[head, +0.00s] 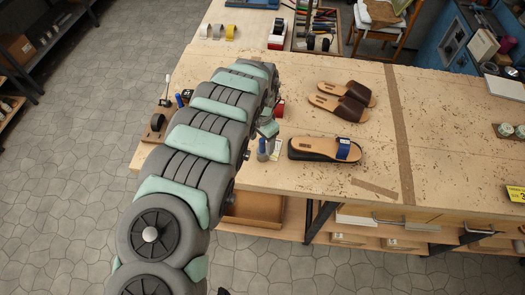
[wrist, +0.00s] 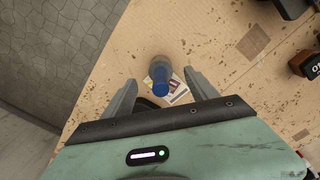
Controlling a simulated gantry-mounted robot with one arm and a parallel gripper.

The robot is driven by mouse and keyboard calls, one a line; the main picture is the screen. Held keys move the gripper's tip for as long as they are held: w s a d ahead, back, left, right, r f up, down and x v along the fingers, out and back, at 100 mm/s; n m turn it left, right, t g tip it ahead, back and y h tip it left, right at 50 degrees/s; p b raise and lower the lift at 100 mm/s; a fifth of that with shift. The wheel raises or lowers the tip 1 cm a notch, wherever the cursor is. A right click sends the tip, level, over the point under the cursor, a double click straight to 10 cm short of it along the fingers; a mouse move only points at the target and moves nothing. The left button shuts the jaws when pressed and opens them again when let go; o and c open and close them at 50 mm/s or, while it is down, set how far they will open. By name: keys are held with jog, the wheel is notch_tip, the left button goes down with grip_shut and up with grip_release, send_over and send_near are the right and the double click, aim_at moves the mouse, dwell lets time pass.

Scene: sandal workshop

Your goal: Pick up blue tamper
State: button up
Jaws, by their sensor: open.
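The blue tamper (wrist: 160,87) shows in the wrist view between my two spread fingers, apart from both. Its blue end faces the camera, and a grey part shows at its far end. My gripper (wrist: 159,77) is open with nothing held. In the head view the tamper (head: 262,147) stands on the wooden bench beside my arm, left of the sandal with a blue strap. My arm hides most of my gripper in that view. The exact height of my fingers over the bench cannot be told.
The blue-strapped sandal (head: 325,149) and a pair of brown sandals (head: 342,101) lie to the right on the bench (head: 440,135). Printed cards (wrist: 178,90) lie by the tamper. The bench edge and tiled floor (wrist: 50,50) are at left.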

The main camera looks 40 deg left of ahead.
aim_at(263, 149)
jog(key=shift+w+d+f+p, duration=0.15)
jog(key=shift+f+p, duration=0.1)
jog(key=shift+f, duration=0.8)
jog(key=shift+w+a+f+p, duration=0.1)
jog(key=shift+f+p, duration=0.1)
jog(key=shift+f, duration=1.35)
jog(key=shift+c, duration=0.2)
grip_shut()
